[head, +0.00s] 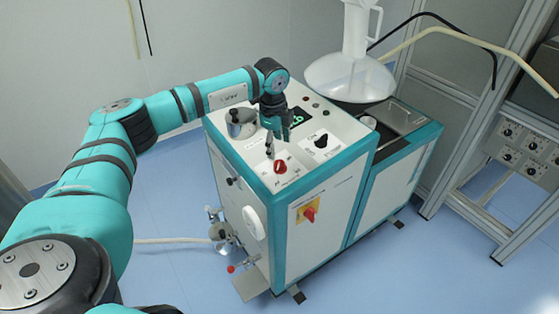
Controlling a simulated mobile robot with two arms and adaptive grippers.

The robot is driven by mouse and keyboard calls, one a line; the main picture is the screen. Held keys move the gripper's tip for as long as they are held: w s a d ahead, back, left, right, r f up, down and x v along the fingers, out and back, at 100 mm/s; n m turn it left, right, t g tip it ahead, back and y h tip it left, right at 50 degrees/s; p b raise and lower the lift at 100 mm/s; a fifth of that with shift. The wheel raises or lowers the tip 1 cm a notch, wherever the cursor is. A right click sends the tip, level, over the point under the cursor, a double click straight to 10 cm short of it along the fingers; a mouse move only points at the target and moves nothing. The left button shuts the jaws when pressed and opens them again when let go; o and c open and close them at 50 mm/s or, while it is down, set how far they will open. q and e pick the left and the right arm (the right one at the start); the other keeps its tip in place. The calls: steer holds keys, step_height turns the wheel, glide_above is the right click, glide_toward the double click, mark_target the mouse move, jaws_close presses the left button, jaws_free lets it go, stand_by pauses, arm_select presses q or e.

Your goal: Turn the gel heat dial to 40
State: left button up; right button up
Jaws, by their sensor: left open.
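The teal-and-white machine (341,195) has a control panel on its sloped top. A red knob (280,167) sits near the panel's front corner, and a black knob (320,141) sits behind it to the right. Both have small printed marks around them, too small to read, so I cannot tell which is the gel heat dial or its setting. My left gripper (277,147) points down over the panel, open and empty, just behind the red knob and left of the black one. No contact with either knob is clear. It partly covers a dark display (296,117) with green digits. My right gripper is out of view.
A metal cylinder (240,123) stands on the panel's left. A large translucent funnel (350,77) rises behind the panel. A red switch on a yellow plate (309,213) is on the front face. A metal frame (495,150) stands at right. Blue floor (420,275) is clear in front.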

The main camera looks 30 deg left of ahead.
mark_target(279, 163)
arm_select(q)
steer(key=f, duration=0.5)
steer(key=w+f+p, duration=0.1)
steer(key=f, duration=0.1)
steer(key=shift+f, duration=0.35)
steer(key=shift+w+f, duration=0.1)
steer(key=shift+f, duration=0.45)
steer(key=c, duration=1.1)
steer(key=shift+c, duration=0.2)
